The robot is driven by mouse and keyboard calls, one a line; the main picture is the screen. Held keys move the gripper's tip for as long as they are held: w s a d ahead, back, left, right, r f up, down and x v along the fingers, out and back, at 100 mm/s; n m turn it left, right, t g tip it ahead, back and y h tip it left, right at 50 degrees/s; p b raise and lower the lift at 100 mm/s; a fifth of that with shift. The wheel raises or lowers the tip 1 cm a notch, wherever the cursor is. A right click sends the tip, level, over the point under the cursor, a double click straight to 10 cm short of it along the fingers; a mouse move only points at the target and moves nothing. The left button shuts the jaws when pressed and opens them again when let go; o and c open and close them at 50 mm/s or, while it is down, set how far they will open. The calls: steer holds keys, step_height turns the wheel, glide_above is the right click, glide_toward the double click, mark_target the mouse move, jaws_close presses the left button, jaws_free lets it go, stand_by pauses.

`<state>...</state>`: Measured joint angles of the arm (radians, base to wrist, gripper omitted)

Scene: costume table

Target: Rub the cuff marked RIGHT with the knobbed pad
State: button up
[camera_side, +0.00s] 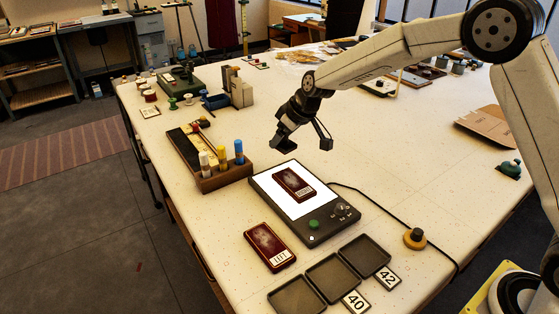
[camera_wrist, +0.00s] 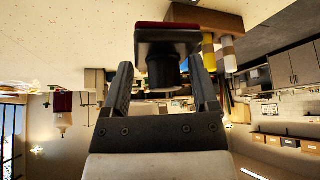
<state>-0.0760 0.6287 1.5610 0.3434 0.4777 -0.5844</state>
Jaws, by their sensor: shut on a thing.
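A dark red, worn cuff (camera_side: 293,183) with a small white label lies on the bright panel of a dark device (camera_side: 258,187). A second dark red cuff (camera_side: 266,244) with a white label lies on the table in front of it. My gripper (camera_side: 304,141) is in the air above and behind the device, clear of both cuffs. In the wrist view my gripper (camera_wrist: 164,88) is shut on the knobbed pad (camera_wrist: 164,37), its black round knob between the fingers and its dark, red-edged plate beyond them. The pad's rubbing face is hidden.
A wooden rack (camera_side: 225,178) with several tubes stands left of the device. Shallow dark trays (camera_side: 331,277) with cards 40 and 42 lie at the front. Table right of the device is mostly clear.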

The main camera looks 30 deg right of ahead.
mark_target(292, 183)
steer(key=shift+f, duration=4)
steer(key=shift+s, duration=0.8)
steer(key=shift+s+a, duration=0.1)
steer(key=shift+s, duration=2.6)
steer(key=shift+w, duration=3.6)
steer(key=shift+c, duration=0.2)
steer(key=shift+r, duration=4.05)
